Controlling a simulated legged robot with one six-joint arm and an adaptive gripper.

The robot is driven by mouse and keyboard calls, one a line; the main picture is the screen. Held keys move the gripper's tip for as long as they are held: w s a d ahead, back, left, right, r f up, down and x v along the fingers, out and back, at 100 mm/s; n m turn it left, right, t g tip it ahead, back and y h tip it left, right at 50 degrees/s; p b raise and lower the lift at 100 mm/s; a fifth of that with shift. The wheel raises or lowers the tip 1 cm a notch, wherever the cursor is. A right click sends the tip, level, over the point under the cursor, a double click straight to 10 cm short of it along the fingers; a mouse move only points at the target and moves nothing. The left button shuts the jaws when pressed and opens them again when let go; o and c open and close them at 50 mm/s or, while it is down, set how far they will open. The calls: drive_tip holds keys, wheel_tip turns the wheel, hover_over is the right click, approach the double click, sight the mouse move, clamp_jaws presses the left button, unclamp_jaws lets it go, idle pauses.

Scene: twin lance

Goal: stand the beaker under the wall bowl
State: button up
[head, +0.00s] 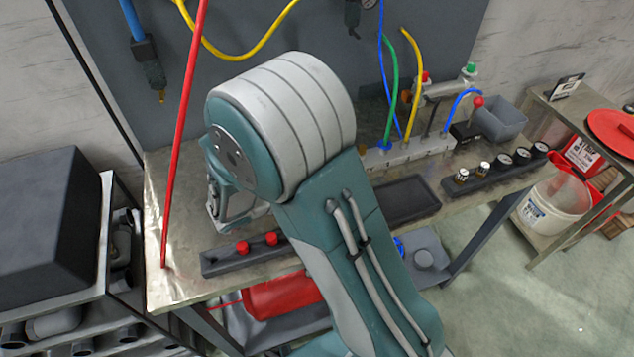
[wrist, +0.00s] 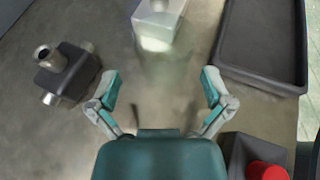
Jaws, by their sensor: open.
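My gripper (wrist: 160,86) is open in the wrist view, its two fingers apart above the metal bench top. A faint, clear, glassy shape (wrist: 166,66) shows between and just beyond the fingertips; it may be the beaker, but its outline is blurred and I cannot tell if it is upright. Nothing is clamped in the fingers.
A white block (wrist: 156,24) stands beyond the clear shape. A dark pipe fitting (wrist: 66,72) is at left, a black tray (wrist: 264,42) at right. A rack with red caps (head: 257,243) lies along the front edge. A red rod (head: 184,130) rises at the bench's left.

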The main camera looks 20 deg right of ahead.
drive_tip(key=x, duration=0.4)
drive_tip(key=shift+d, duration=0.2)
drive_tip(key=shift+s, duration=0.1)
drive_tip(key=c, duration=1)
drive_tip(key=shift+r, duration=0.65)
wheel_tip(320, 180, up, 2)
drive_tip(key=shift+r, duration=0.1)
drive_tip(key=s+a+r, duration=0.1)
drive_tip(key=s+r, duration=0.8)
drive_tip(key=s, duration=0.5)
drive_tip(key=shift+r, duration=0.25)
